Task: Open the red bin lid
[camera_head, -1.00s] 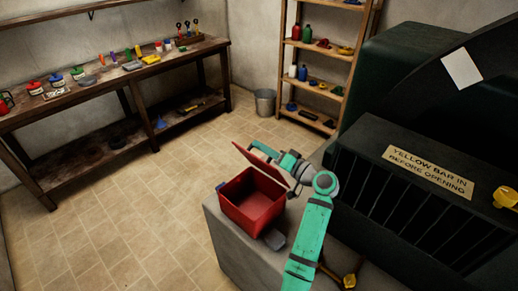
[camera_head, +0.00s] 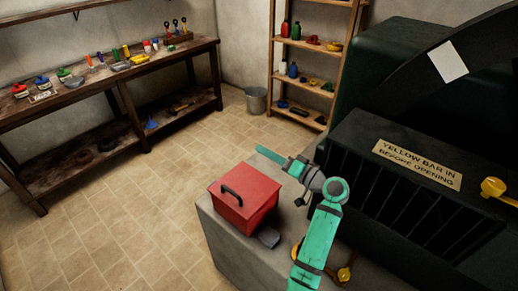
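The red bin (camera_head: 258,216) stands on a grey block, left of my arm. Its red lid (camera_head: 252,183) lies flat over the top and looks shut, with a black handle (camera_head: 231,196) near its left edge. The inside of the bin is hidden. My teal arm rises from the bottom and bends left behind the bin. My gripper (camera_head: 268,153) is at the far end, beyond the bin's back right side and apart from the handle. Its fingers are too small to make out, and I see nothing held.
A dark machine (camera_head: 400,190) with a yellow bar sign stands close on the right. A workbench (camera_head: 130,80) is on the left, a shelf rack (camera_head: 275,75) and bucket (camera_head: 256,100) at the back. The tiled floor (camera_head: 150,200) between is clear.

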